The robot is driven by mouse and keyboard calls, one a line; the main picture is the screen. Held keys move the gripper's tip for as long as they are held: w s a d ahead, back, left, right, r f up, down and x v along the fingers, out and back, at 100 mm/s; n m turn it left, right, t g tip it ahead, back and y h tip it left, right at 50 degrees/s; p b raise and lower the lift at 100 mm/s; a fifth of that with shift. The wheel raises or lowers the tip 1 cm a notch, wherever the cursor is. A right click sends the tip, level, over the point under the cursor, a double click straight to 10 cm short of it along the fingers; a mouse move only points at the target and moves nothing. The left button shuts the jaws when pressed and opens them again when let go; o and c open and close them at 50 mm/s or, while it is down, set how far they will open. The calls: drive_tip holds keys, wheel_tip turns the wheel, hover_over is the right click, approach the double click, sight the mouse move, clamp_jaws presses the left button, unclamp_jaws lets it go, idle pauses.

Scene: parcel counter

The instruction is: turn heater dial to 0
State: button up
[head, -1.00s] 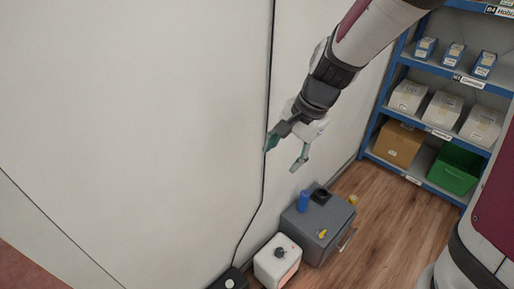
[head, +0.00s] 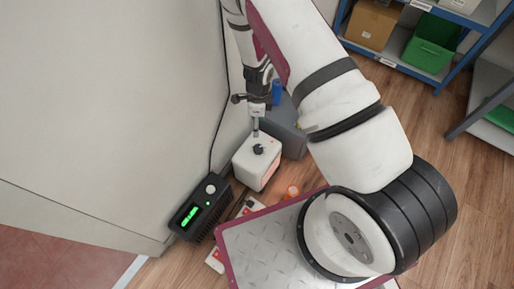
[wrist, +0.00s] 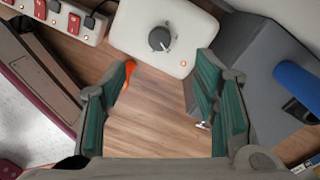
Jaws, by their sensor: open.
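The heater is a white box (head: 258,160) on the floor by the wall, with a glowing reddish front. Its black round dial (head: 258,149) is on top; the dial also shows in the wrist view (wrist: 160,39), its pale pointer mark toward the lower right. A small orange lamp is on the top near one corner. I cannot read a scale. My gripper (head: 247,113) is open and empty, pointing down above the heater. In the wrist view its teal-padded fingers (wrist: 165,88) are spread, with the dial beyond the fingertips, apart from them.
A grey cabinet (wrist: 255,60) with a blue cylinder (wrist: 297,85) stands beside the heater. A power strip (wrist: 62,18) and a black device with a green display (head: 200,212) lie on the other side. An orange object (head: 292,191) is on the floor in front.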

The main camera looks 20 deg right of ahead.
sight(257, 147)
drive_tip(key=f+b, duration=0.1)
drive_tip(key=f, duration=0.3)
drive_tip(key=f+b, duration=0.2)
drive_tip(key=f, duration=0.3)
drive_tip(key=s+f+b, duration=0.1)
drive_tip(key=f+b, duration=0.1)
drive_tip(key=f, duration=0.3)
drive_tip(key=shift+f, duration=0.25)
drive_tip(key=c, duration=1.2)
